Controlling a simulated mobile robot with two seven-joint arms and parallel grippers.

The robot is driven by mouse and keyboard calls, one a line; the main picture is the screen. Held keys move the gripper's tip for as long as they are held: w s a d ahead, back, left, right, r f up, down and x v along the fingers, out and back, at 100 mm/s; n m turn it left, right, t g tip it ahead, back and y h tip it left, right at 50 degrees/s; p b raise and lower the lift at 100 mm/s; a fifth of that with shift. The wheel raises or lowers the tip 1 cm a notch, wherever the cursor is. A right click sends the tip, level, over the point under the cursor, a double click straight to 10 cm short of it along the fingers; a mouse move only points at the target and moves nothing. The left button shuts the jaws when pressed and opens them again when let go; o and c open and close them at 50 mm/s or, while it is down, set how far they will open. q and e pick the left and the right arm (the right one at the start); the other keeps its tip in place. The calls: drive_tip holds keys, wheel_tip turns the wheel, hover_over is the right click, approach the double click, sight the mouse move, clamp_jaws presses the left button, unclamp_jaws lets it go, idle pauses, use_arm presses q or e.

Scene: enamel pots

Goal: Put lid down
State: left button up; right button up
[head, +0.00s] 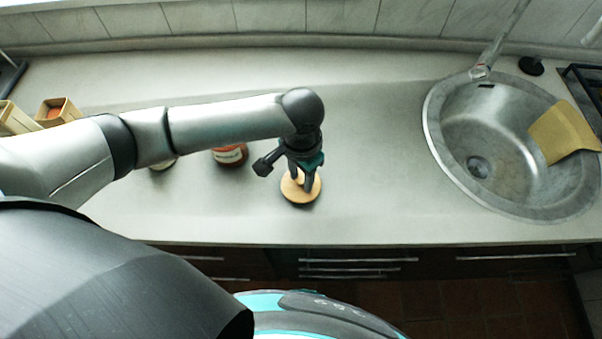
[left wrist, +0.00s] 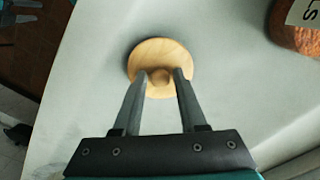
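The lid, a round light-wood disc with a small knob (head: 301,197), is at the counter's front middle, flat on the counter or very close to it. It also shows in the left wrist view (left wrist: 160,50), with a dark shadow along its left edge. My left gripper (head: 300,184) points down over the lid. In the left wrist view its two fingers (left wrist: 160,77) stand on either side of the knob, with a narrow gap on each side, so it looks open. My right gripper is not in view.
A red-brown pot with a white label (head: 230,157) stands left of the lid, partly under my arm. Another container (head: 163,164) is mostly hidden farther left. A wooden box (head: 60,108) stands at the far left. The sink (head: 440,150) is at the right; the counter between is clear.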

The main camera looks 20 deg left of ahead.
sight(301, 180)
use_arm(q)
drive_tip(key=shift+o, duration=1)
drive_tip(key=shift+r, duration=0.1)
wheel_tip(301, 180, up, 12)
drive_tip(key=p, duration=0.2)
